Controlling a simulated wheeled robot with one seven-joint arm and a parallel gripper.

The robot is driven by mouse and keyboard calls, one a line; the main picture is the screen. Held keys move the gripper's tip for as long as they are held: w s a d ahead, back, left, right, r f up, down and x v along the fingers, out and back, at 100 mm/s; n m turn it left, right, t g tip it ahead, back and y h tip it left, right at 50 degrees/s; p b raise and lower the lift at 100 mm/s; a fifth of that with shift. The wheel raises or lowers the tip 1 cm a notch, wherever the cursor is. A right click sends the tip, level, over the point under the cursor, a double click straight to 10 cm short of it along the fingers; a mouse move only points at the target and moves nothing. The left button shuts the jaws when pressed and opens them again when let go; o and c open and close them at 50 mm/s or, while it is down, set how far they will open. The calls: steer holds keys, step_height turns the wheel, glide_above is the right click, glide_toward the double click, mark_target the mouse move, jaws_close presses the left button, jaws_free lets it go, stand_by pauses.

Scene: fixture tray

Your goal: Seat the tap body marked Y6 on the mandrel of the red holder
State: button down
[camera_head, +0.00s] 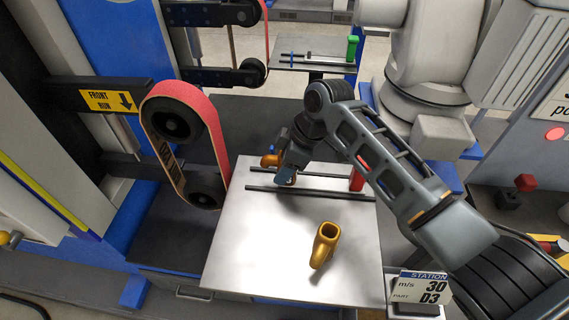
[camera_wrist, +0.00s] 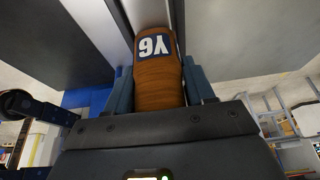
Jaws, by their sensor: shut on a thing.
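The orange-brown tap body marked Y6 (camera_wrist: 158,82) is between the two blue-grey fingers of my gripper (camera_wrist: 162,98) in the wrist view, its label facing the camera. In the head view my gripper (camera_head: 286,176) is over the back left of the metal plate, and an orange part (camera_head: 269,160) shows just left of it. The red holder shows as a red upright block (camera_head: 357,178) at the right of two dark rails (camera_head: 310,193). My gripper is left of that block. I cannot make out the mandrel; my arm covers part of the area.
A second, golden tap body (camera_head: 324,246) stands on the front of the metal plate (camera_head: 250,255). A red sanding belt (camera_head: 203,112) stands close to the plate's left side. A green-blocked holder (camera_head: 352,49) is at the back. A station sign (camera_head: 420,287) is at front right.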

steer(key=shift+f, duration=0.1)
steer(key=shift+c, duration=1.6)
jaws_free()
steer(key=shift+f, duration=0.1)
steer(key=v, duration=0.8)
